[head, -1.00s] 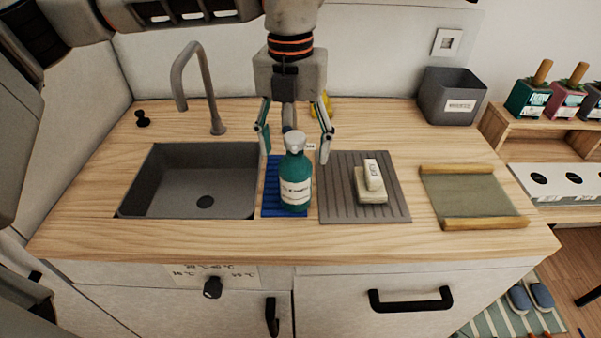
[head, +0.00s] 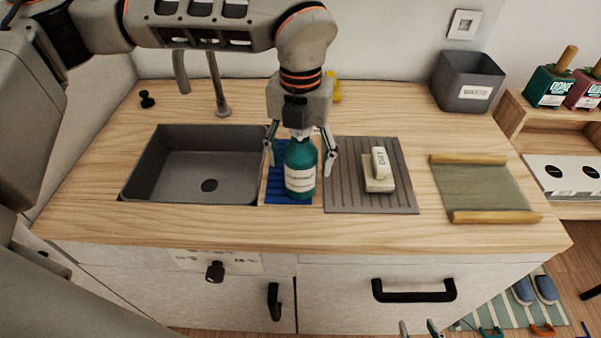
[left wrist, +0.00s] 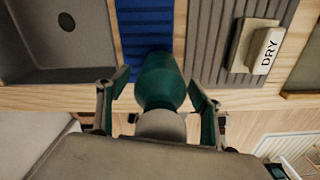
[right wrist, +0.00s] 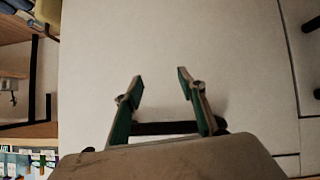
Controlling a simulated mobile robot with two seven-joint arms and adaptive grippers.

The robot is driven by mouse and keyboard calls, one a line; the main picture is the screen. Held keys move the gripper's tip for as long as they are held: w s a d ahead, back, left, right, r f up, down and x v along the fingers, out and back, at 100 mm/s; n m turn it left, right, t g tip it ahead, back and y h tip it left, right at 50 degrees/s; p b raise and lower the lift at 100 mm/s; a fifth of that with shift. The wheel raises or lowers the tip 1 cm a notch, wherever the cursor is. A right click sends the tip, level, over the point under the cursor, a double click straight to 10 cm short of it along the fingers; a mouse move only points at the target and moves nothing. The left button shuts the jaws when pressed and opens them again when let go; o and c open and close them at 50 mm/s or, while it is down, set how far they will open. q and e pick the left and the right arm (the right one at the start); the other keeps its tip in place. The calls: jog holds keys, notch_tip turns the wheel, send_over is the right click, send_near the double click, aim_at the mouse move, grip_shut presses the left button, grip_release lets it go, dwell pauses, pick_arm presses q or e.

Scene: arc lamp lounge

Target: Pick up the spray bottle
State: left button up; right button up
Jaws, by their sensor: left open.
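The spray bottle (head: 300,182) is teal with a pale label and stands upright on a blue ribbed mat (head: 274,190) between the sink and a grey ribbed mat. My left gripper (head: 300,166) is over the bottle from above, with its open fingers on either side. The gripper partly hides the bottle's top. In the left wrist view the bottle (left wrist: 160,82) lies between the two fingers, with gaps showing beside it. My right gripper (right wrist: 160,76) is open and empty in front of the pale cabinet front; its tips (head: 421,328) show at the head view's bottom edge.
The sink (head: 203,186) is left of the bottle. A block marked DRY (head: 381,162) rests on the grey mat (head: 345,198) to the right. The counter's front strip is clear.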

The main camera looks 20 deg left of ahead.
pick_arm(q)
jog(key=shift+r, duration=0.1)
jog(key=c, duration=1.6)
jog(key=shift+o, duration=0.2)
jog(key=shift+r, duration=0.1)
notch_tip(320, 180, up, 20)
jog(key=shift+p, duration=0.4)
